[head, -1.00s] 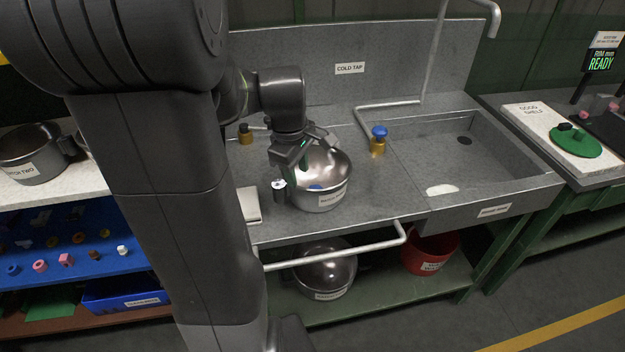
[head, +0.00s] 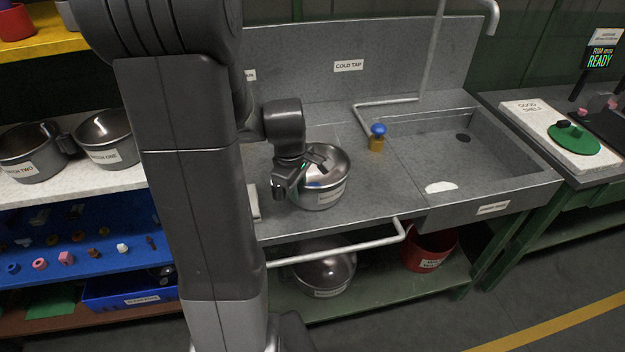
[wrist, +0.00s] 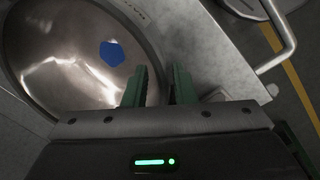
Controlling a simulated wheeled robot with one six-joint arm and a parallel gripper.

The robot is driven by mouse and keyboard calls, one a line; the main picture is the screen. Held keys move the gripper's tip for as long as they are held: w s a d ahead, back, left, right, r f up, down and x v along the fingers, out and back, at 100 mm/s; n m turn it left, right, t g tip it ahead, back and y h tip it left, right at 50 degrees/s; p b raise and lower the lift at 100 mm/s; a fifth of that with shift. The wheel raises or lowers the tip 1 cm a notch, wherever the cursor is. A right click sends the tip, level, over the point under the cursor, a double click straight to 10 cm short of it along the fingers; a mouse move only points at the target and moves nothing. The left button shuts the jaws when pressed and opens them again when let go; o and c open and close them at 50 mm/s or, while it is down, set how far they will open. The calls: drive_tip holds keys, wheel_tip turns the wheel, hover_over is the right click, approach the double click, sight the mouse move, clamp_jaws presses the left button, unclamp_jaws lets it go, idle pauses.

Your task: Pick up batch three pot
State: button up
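A shiny metal pot (head: 338,163) stands upright on the counter left of the sink; its front label is too small to read surely. It also shows in the wrist view (wrist: 60,50), with a blue patch inside. My gripper (head: 298,180) is low at the pot's left rim, covering the side where its handle was seen. In the wrist view, my gripper's (wrist: 160,86) green fingers are apart, the left one over the pot's inside and the right one beyond its rim. I see nothing clearly clamped between them; the handle is hidden.
A towel-bar-like rail (head: 340,247) runs along the counter front. A second pot (head: 325,270) and a red bucket (head: 430,252) sit on the shelf below. Pots labelled one (head: 105,140) and two (head: 32,155) are at left.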

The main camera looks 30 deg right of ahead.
clamp_jaws()
idle(1.2)
